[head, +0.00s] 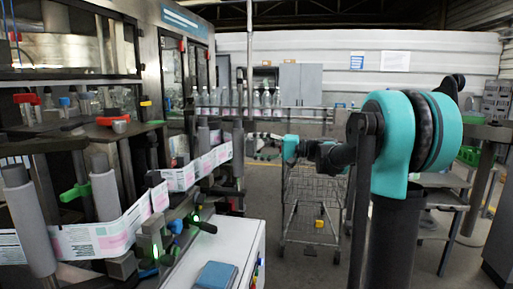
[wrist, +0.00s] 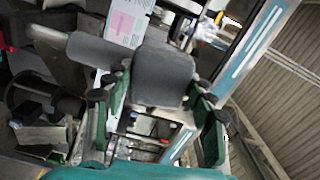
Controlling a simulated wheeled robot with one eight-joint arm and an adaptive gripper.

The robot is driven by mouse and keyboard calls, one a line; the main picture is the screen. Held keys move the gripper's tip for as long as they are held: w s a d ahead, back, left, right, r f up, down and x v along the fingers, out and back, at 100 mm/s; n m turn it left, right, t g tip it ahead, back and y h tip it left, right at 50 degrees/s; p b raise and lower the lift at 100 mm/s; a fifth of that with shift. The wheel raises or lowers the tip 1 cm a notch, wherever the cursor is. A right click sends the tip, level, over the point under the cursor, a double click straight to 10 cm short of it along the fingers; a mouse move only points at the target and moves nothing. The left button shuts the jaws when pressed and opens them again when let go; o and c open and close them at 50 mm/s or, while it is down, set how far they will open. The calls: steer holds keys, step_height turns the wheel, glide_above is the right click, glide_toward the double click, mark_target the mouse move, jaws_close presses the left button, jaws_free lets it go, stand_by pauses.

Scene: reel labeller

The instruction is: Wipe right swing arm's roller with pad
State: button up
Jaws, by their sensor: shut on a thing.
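In the wrist view, my gripper (wrist: 152,90) has its green fingers on either side of a dark grey, rounded pad (wrist: 162,72) and is shut on it. A lighter grey roller (wrist: 98,50) lies just left of the pad in that view. I cannot tell whether they touch. In the head view, a grey roller (head: 203,140) stands by the label web at the machine's right part; I cannot tell for sure that it is the right swing arm's. My arm reaches away to the left, and the gripper and pad are not clear there.
The label web (head: 180,178) with pink patches runs past other grey rollers (head: 105,190) at left. A white cabinet (head: 235,240) with a blue item (head: 215,275) stands in front. A wire cart (head: 312,200) stands behind my arm. Bottles (head: 240,100) line the conveyor.

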steer(key=shift+w+a, duration=0.15)
steer(key=shift+a, duration=0.55)
steer(key=w, duration=0.4)
steer(key=shift+d, duration=0.3)
steer(key=shift+s, duration=0.1)
steer(key=shift+s+a, duration=0.25)
steer(key=shift+s, duration=0.75)
steer(key=shift+s+a, duration=0.25)
steer(key=shift+s, duration=0.7)
steer(key=shift+c, duration=0.5)
steer(key=shift+r, duration=0.2)
steer(key=shift+w, duration=0.1)
